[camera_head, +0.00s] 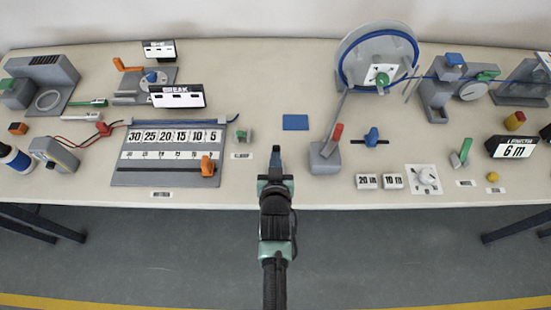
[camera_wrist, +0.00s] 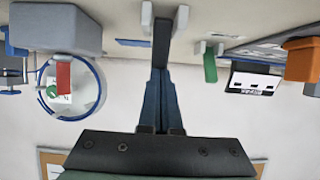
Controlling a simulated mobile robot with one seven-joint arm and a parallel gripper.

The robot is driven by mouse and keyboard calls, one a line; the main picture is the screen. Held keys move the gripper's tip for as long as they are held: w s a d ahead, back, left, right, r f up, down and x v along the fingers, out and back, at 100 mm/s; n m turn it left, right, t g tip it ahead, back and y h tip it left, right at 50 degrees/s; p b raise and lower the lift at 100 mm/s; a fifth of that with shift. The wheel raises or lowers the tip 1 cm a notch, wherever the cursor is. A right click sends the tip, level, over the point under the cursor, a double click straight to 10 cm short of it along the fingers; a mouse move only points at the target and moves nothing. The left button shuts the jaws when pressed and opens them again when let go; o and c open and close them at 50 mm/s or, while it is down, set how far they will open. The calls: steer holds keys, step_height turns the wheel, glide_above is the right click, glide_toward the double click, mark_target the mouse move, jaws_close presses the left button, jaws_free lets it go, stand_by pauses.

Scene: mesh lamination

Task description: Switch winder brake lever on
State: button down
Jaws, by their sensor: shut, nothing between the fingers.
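A lever with a red handle (camera_head: 337,132) stands on a grey box (camera_head: 325,158) in front of a winder disc (camera_head: 352,62) with a blue rim. It looks like the winder brake lever, though no readable label confirms this. In the wrist view, which looks upside down, the red handle (camera_wrist: 64,76) hangs from the grey box (camera_wrist: 55,28), with the disc behind. My gripper (camera_head: 276,152) is shut and empty over the table's front middle, left of the grey box and apart from it. Its closed fingers (camera_wrist: 161,45) point to the top of the wrist view.
A blue pad (camera_head: 295,122) lies behind my gripper. A small green-topped piece (camera_head: 244,137) and a numbered board (camera_head: 168,155) with an orange slider (camera_head: 207,166) are to the left. A blue knob (camera_head: 372,137), dial (camera_head: 427,178) and green lever (camera_head: 462,152) are to the right.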

steer(key=shift+w+r, duration=0.15)
steer(key=shift+w, duration=0.2)
stand_by(0.5)
steer(key=shift+r, duration=0.1)
